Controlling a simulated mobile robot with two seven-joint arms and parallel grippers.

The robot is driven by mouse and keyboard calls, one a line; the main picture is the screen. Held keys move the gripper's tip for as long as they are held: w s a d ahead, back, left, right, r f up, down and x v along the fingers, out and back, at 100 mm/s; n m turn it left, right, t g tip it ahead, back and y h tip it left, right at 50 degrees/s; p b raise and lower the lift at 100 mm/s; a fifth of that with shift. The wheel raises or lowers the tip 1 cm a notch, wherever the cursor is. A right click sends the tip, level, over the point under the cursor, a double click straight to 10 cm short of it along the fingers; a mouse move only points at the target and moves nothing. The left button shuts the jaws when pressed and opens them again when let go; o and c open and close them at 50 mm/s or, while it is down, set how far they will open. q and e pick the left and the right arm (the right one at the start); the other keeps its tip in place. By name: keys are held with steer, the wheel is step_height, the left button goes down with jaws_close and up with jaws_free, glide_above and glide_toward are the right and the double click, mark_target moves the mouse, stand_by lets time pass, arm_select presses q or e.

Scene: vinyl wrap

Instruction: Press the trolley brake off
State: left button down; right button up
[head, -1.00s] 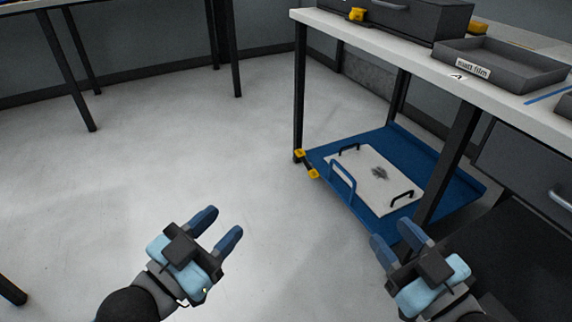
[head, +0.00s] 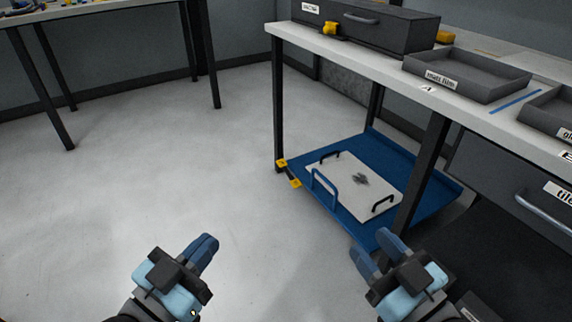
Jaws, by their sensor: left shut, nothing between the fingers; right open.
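A low blue trolley (head: 447,190) stands on the floor under the bench. A white board (head: 352,190) with black handles and a dark mark lies on it, and a blue handle (head: 323,189) rises near its left edge. A small black bar with yellow ends (head: 295,183) sits at the trolley's left corner, beside the bench leg; I cannot tell whether this brake-like part is pressed. My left gripper (head: 208,245) is shut and empty, below and left of the trolley in the picture. My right gripper (head: 376,248) is open and empty, in front of the trolley's near edge.
The bench (head: 330,48) above the trolley carries a dark drawer box (head: 385,32) and a grey labelled tray (head: 462,76). Its dark legs flank the trolley. Another table (head: 90,18) stands at the back left. The floor (head: 140,160) at left is clear.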

arm_select(q)
step_height(320, 180, up, 6)
steer(key=s+n+t+p, duration=0.1)
steer(key=n+p, duration=0.3)
steer(key=p, duration=0.4)
steer(key=shift+s+d+r+y, duration=0.3)
steer(key=shift+s+d, duration=0.15)
steer(key=shift+s, duration=0.4)
arm_select(e)
step_height(320, 180, up, 6)
steer(key=s+m+t, duration=0.1)
steer(key=s+m, duration=0.1)
steer(key=m, duration=0.2)
steer(key=shift+s+a+r+h, duration=0.25)
steer(key=shift+s+a+h, duration=0.05)
steer(key=shift+s+a, duration=0.15)
arm_select(q)
steer(key=shift+d, duration=0.1)
